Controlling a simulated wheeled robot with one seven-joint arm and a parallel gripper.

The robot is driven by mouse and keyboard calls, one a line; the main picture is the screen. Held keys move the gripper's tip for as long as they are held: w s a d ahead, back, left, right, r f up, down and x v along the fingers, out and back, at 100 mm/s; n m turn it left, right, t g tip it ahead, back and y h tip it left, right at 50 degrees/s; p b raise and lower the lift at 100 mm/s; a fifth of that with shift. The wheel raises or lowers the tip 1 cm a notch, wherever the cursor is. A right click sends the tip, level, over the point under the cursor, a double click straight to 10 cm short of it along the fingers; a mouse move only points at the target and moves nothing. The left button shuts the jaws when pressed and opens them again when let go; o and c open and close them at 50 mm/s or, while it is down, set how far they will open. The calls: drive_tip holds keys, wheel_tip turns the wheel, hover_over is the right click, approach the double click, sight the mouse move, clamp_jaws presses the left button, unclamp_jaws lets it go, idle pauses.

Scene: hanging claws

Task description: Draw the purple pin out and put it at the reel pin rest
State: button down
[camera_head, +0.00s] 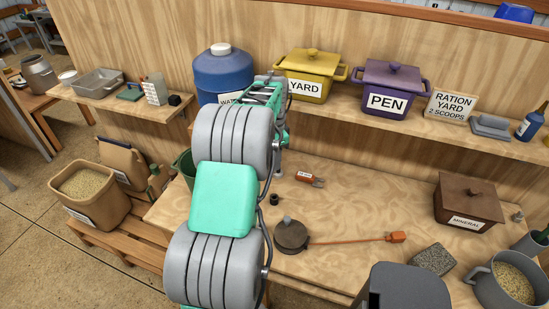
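I see no purple pin and nothing I can name as the reel pin rest. The only purple thing is a lidded pot (388,86) labelled PEN on the back shelf. A dark round disc-like thing (291,234) lies on the bench, with a thin orange rod (350,240) reaching right from it to an orange end block (396,237). My grey and teal arm rises through the middle of the view and hides part of the bench and shelf. I cannot make out my gripper's fingers.
A yellow YARD pot (312,74) and a blue barrel (222,72) stand on the shelf. The bench middle is mostly clear.

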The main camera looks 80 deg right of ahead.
wheel_tip(320, 180, down, 12)
drive_tip(key=b, duration=0.6)
drive_tip(key=shift+r+b, duration=0.15)
drive_tip(key=shift+b, duration=0.2)
idle(0.8)
drive_tip(key=shift+f+b, duration=1.25)
drive_tip(key=shift+f, duration=0.8)
drive_tip(key=c, duration=1)
unclamp_jaws()
drive_tip(key=shift+c, duration=0.2)
